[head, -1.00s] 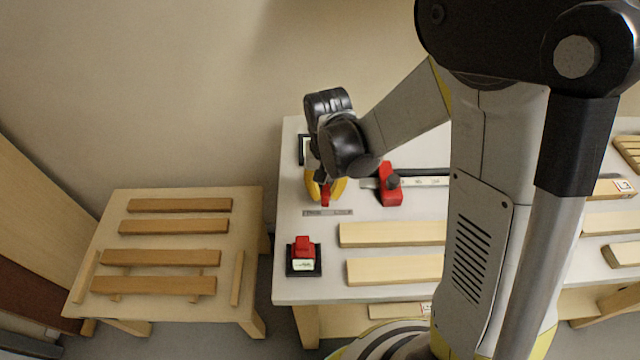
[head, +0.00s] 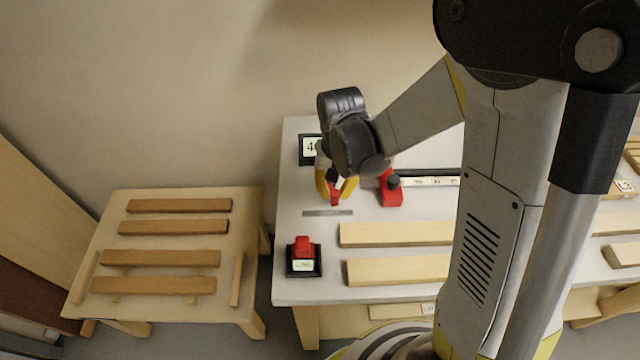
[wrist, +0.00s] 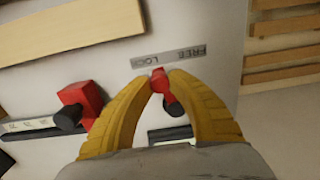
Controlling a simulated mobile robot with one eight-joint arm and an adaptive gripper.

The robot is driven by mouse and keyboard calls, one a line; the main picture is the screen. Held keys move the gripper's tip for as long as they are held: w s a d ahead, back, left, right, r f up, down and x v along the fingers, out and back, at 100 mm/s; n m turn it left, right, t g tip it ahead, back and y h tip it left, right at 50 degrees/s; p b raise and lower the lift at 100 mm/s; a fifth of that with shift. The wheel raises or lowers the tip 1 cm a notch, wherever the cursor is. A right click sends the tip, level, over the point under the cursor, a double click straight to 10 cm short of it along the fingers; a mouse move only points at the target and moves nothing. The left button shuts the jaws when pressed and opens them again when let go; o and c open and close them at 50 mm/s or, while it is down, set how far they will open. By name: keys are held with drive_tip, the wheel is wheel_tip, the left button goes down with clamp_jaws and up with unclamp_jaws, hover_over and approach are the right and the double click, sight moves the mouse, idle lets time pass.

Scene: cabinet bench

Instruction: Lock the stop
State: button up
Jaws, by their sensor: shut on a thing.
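The red stop (head: 391,190) with a black knob sits on the bench at the left end of a rail; it also shows in the wrist view (wrist: 79,105). Left of it, a small red lever (wrist: 166,91) points at the grey plate marked FREE and LOCK (wrist: 170,57). The lever's tip is by the LOCK end of the plate. My gripper (head: 336,196) is shut on the lever, with its yellow fingertips (wrist: 163,83) on either side of it. The lever's pivot end is partly hidden in the head view. The plate (head: 328,213) lies just in front of my gripper.
A black-framed display (head: 309,149), partly covered by my wrist, stands behind. Pale boards (head: 395,233) lie in front of the stop. A slatted wooden table (head: 180,240) stands at left.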

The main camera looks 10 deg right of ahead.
drive_tip(key=shift+d, duration=0.1)
drive_tip(key=shift+w+d, duration=0.2)
drive_tip(key=shift+d, duration=0.7)
drive_tip(key=shift+w+d, duration=0.1)
drive_tip(key=shift+d, duration=0.25)
idle(0.3)
drive_tip(key=o, duration=0.8)
drive_tip(key=shift+o, duration=0.2)
wheel_tip(320, 180, up, 9)
drive_tip(key=p, duration=0.6)
